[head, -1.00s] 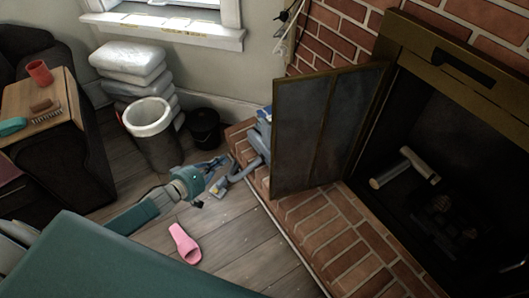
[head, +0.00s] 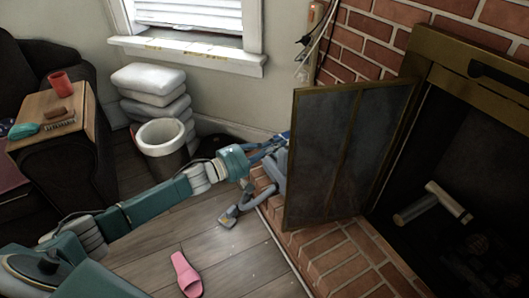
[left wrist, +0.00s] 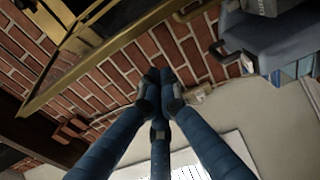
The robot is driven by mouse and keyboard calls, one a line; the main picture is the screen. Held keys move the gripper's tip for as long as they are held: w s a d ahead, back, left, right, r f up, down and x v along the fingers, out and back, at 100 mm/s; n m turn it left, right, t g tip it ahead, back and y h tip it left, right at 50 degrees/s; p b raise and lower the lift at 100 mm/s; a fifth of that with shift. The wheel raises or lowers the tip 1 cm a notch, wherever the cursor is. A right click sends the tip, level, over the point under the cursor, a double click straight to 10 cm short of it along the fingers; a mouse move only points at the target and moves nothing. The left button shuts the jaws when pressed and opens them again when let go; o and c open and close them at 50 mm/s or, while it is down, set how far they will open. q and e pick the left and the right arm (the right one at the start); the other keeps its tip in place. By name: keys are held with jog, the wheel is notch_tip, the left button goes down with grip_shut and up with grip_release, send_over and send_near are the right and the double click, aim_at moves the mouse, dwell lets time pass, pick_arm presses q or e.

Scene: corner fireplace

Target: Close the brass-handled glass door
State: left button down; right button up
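The brass-framed glass door (head: 345,150) stands open, swung out from the firebox over the brick hearth, in the head view. Its glass is dark and smoky. In the left wrist view its brass frame (left wrist: 100,58) crosses the upper left. My left gripper (head: 283,141) is at the door's free edge, on the left, with its tips partly hidden. In the left wrist view the fingers of my left gripper (left wrist: 159,76) come together with nothing between them. I cannot tell whether they touch the door. My right gripper is out of view.
A blue-grey vacuum cleaner (head: 279,172) stands beside the door's edge. A white-lined bin (head: 162,137) and stacked white bags (head: 150,78) stand left. A pink slipper (head: 186,273) lies on the floor.

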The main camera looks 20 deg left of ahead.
pick_arm(q)
jog(key=s+d, duration=0.2)
jog(key=d, duration=0.1)
jog(key=shift+s, duration=0.2)
dwell(0.4)
